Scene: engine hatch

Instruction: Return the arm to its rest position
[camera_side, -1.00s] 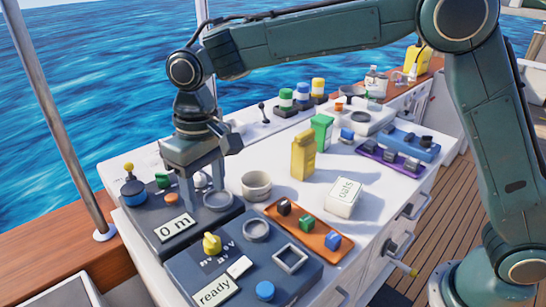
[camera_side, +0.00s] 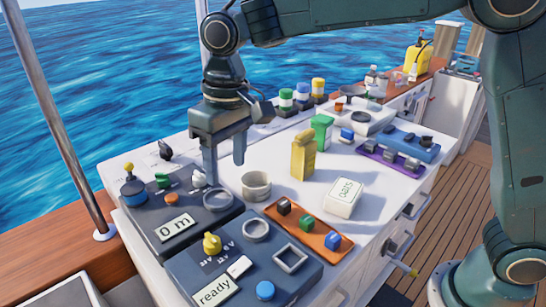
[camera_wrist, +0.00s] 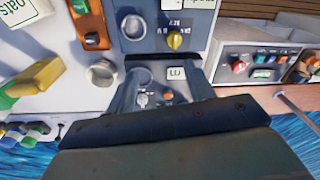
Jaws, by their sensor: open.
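My gripper (camera_side: 224,163) hangs fingers-down above the left part of the white counter (camera_side: 390,184), with its two fingers apart and nothing between them. The gap between fingertips and panel is hard to judge.
A second dark panel (camera_side: 200,278) has a yellow knob, a "ready" display and a blue button. Several striped jars (camera_side: 302,100) stand behind.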

